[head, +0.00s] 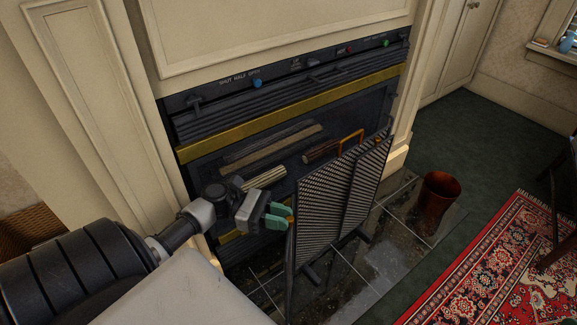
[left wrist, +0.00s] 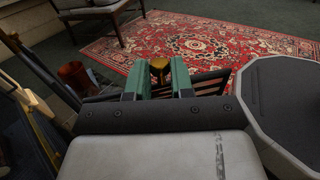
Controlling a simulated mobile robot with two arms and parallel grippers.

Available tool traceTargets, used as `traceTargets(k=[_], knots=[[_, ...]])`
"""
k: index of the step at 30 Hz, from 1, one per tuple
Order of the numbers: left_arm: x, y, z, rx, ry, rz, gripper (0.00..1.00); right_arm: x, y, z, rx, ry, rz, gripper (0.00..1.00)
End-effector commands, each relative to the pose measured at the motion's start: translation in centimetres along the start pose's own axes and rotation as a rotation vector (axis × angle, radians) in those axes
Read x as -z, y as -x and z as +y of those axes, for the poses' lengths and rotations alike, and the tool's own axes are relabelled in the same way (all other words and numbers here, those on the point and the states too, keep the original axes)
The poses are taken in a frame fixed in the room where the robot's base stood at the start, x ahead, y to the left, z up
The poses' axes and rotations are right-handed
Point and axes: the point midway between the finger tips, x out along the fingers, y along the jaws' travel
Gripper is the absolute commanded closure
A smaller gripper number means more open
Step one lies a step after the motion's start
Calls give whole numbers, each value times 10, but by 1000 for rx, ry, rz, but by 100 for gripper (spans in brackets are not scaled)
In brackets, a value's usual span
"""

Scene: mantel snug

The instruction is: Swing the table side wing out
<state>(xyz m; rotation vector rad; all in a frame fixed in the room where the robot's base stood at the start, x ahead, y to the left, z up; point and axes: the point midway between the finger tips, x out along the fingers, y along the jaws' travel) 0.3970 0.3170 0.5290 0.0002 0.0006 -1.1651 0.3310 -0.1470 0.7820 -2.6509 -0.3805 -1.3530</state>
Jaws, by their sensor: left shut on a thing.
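A dark ribbed fire screen (head: 368,185) stands on the hearth tiles in front of the fireplace, with an orange handle (head: 350,139) on top. Its near wing (head: 322,222) is a ribbed panel angled toward me. My left gripper (head: 286,216) is at the wing's left edge, its green fingers shut on a small orange-yellow knob. In the left wrist view the brass-coloured knob (left wrist: 159,66) sits between the green fingers (left wrist: 157,80), with dark slats of the screen (left wrist: 205,84) behind. My right gripper is in neither view.
A reddish-brown bucket (head: 438,207) stands on the tiles right of the screen. A red patterned rug (head: 490,275) and dark furniture (head: 560,200) lie further right. The fireplace (head: 270,150) with logs is behind. Wet-looking tiles (head: 385,262) in front are bare.

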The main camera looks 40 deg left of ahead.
Motion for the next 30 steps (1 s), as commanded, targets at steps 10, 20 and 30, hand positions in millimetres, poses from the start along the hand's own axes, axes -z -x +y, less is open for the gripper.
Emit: traceTargets(k=[10, 20, 30], knots=[[-2, 0, 1, -2, -3, -3, 100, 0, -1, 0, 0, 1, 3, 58], [-2, 0, 1, -2, -4, -3, 100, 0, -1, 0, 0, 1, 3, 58], [-1, 0, 1, -1, -3, -2, 53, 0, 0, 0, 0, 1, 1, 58]])
